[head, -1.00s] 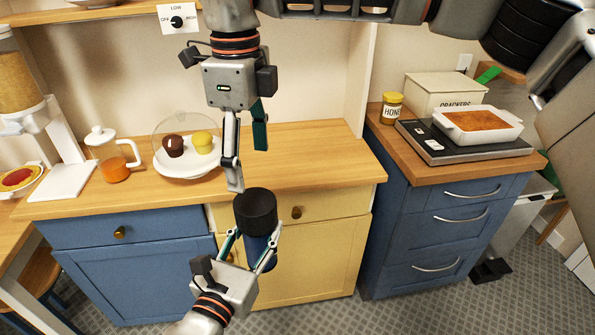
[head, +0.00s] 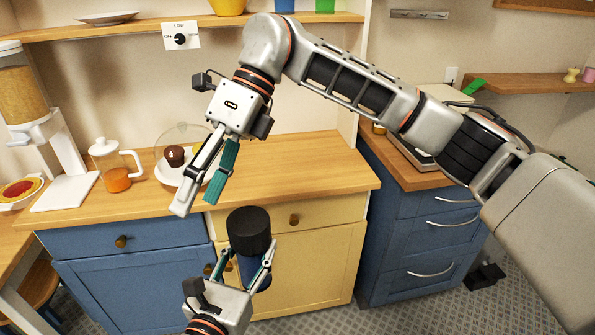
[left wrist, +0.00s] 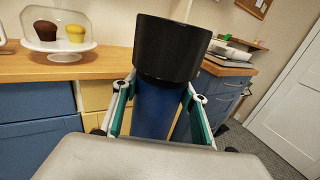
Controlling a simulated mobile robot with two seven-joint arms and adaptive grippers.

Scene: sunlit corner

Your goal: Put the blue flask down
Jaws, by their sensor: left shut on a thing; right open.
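The blue flask (head: 256,268) has a wide black cap (head: 249,229) and stands roughly upright in my left gripper (head: 243,271). The left gripper is shut on its blue body, in front of the cream cabinet doors and below the counter top (head: 300,171). In the left wrist view the flask (left wrist: 155,108) fills the middle between the teal-padded fingers, its lower end hidden by the gripper. My right gripper (head: 200,200) is open and empty above the counter's front edge, with its fingers pointing down and left.
A glass-domed cake plate (head: 168,172) with muffins, partly hidden by my right gripper, and a coffee press (head: 115,166) stand on the counter's left. The counter's middle and right are clear. A scale (head: 408,150) sits on the right cabinet, mostly behind my right arm.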

